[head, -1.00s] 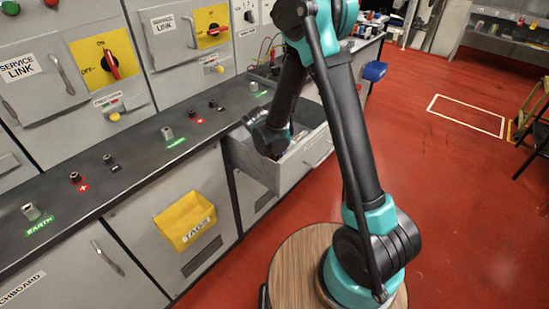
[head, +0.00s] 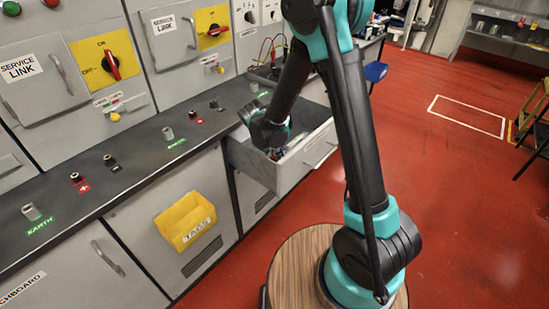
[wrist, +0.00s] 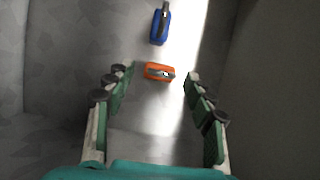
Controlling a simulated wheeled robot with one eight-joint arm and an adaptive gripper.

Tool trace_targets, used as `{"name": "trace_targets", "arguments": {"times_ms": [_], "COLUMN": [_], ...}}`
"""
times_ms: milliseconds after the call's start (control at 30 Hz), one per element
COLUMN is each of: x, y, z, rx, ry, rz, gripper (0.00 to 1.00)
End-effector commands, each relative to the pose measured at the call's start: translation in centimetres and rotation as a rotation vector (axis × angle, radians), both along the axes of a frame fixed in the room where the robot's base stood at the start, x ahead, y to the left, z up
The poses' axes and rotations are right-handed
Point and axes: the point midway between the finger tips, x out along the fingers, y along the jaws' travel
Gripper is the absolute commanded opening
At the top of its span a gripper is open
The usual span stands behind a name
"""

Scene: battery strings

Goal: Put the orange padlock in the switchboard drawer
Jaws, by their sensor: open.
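The orange padlock (wrist: 158,71) lies on the light grey floor of the open switchboard drawer (head: 300,158). In the wrist view it sits between my open fingertips (wrist: 159,78), with a gap on each side. A blue padlock (wrist: 160,26) lies farther up that view on the same floor. In the head view my wrist reaches over and into the drawer, and my gripper (head: 273,150) is mostly hidden by the wrist and drawer front. A small patch of colour shows there, too small to name.
The drawer's walls stand close on both sides of my gripper. A dark counter (head: 135,152) with terminals runs along the panels. A yellow tags bin (head: 183,220) hangs on the cabinet front. Open red floor (head: 450,220) lies to the right.

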Motion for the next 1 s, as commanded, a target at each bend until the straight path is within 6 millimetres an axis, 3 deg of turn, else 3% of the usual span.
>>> {"name": "trace_targets", "arguments": {"times_ms": [300, 500, 1000], "x": [-1.7, -2.4, -2.6], "y": [1.3, 1.8, 2.0], "z": [5.1, 7.2, 7.9], "rx": [0.000, 0.000, 0.000], "ry": [0.000, 0.000, 0.000], "rz": [0.001, 0.001, 0.000], "gripper": [0.54, 0.54, 0.54]}}
